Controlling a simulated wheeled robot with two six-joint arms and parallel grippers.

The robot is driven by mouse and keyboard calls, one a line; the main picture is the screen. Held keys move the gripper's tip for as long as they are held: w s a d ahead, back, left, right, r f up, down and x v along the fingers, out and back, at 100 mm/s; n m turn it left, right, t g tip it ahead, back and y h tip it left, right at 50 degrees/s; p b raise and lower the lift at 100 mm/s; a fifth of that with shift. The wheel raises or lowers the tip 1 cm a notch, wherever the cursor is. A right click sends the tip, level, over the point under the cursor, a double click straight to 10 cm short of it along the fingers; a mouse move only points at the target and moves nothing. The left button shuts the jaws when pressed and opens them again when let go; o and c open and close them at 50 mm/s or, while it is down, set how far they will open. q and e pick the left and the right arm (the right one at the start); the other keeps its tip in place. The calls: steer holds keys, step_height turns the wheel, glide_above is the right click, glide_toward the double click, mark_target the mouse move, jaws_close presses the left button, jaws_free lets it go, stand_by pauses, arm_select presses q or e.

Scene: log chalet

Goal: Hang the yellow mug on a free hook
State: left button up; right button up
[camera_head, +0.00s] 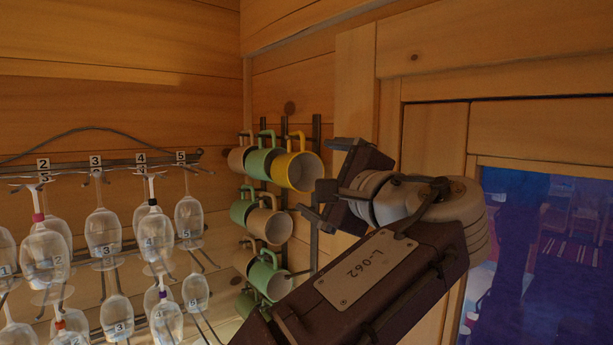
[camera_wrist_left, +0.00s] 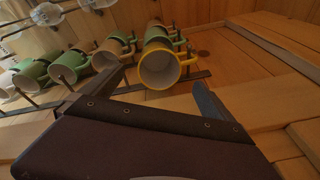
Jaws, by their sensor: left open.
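The yellow mug (camera_head: 298,171) is at the top right of the mug rack (camera_head: 316,135) in the head view, handle up by a hook and mouth facing out. It looks hung, though the handle's contact with the hook is too small to tell. In the left wrist view the yellow mug (camera_wrist_left: 160,68) lies ahead between the fingertips. My left gripper (camera_head: 318,180) is open and empty, just right of the mug and apart from it. Its two fingers also show in the wrist view (camera_wrist_left: 160,83). My right gripper is not in view.
Green and tan mugs (camera_head: 269,224) hang close together on the rack, left of and below the yellow mug. A rack of numbered wine glasses (camera_head: 103,231) stands at the left. A wooden frame (camera_head: 355,90) and a window (camera_head: 550,250) are at the right.

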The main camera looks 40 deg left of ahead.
arm_select(q)
steer(key=shift+a, duration=0.15)
stand_by(0.4)
steer(key=shift+x, duration=2.15)
steer(key=shift+w, duration=0.1)
